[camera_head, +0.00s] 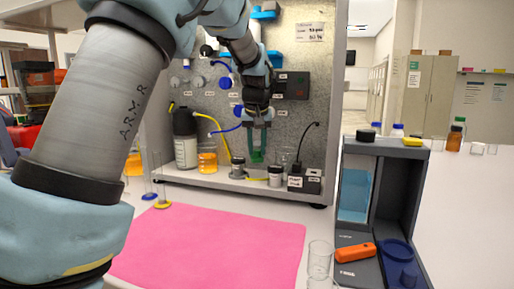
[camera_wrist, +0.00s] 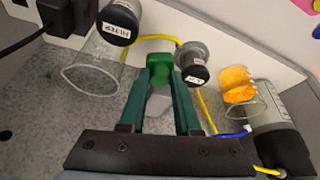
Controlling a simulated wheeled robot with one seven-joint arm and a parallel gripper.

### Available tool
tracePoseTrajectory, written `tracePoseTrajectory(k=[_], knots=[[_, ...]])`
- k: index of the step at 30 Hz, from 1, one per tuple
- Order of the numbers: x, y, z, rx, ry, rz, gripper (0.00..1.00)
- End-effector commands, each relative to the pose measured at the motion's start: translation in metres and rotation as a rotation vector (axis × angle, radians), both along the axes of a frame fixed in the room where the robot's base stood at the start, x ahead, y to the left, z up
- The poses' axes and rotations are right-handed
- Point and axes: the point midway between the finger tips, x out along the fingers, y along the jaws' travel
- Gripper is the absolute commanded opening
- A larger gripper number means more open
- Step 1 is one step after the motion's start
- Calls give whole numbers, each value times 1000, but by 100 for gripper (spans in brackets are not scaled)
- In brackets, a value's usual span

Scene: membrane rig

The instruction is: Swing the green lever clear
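My gripper (camera_wrist: 161,82) has two long dark green fingers, which stand apart. A brighter green block (camera_wrist: 160,67), apparently the lever, shows at the fingertips in the wrist view. It almost fills the gap there; I cannot tell whether the fingers touch it. A pale grey piece (camera_wrist: 159,101) shows between the fingers below it. In the head view my gripper (camera_head: 257,158) points down in front of the rig's back panel, close above its shelf. There the green of the fingers merges with the lever, so the lever's outline is hidden.
A clear cylinder with a black FILTER cap (camera_wrist: 119,22) stands close left of the fingers in the wrist view. A grey fitting with a black knob (camera_wrist: 196,75) and yellow tube are close right. An orange-filled jar (camera_head: 207,160) and dark bottle (camera_head: 185,139) stand left on the shelf.

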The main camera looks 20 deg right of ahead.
Motion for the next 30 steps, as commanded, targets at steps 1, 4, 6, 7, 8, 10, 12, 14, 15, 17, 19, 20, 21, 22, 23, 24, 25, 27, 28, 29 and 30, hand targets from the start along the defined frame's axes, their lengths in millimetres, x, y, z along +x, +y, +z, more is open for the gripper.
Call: tracePoseTrajectory(k=[1,4,6,7,8,10,12,14,15,17,19,20,21,22,23,24,25,27,28,29,30], knots=[[0,0,0,0,0,0,25],[0,0,0,0,0,0,14],[0,0,0,0,0,0,6],[0,0,0,0,0,0,2],[0,0,0,0,0,0,0],[0,0,0,0,0,0,0],[0,0,0,0,0,0,0],[0,0,0,0,0,0,0],[0,0,0,0,0,0,0],[0,0,1,0,0,2,0],[0,-2,2,1,0,21,0],[0,-2,2,1,0,34,0],[-1,-4,3,2,1,57,0],[-1,-5,3,3,1,77,0],[-2,-7,3,2,1,98,0],[-2,-8,3,4,1,128,0],[-2,-9,3,4,1,150,0],[-2,-11,3,2,0,197,0],[-2,-12,2,2,0,214,0],[-2,-13,2,2,0,229,0],[-2,-13,2,2,-1,244,0]])
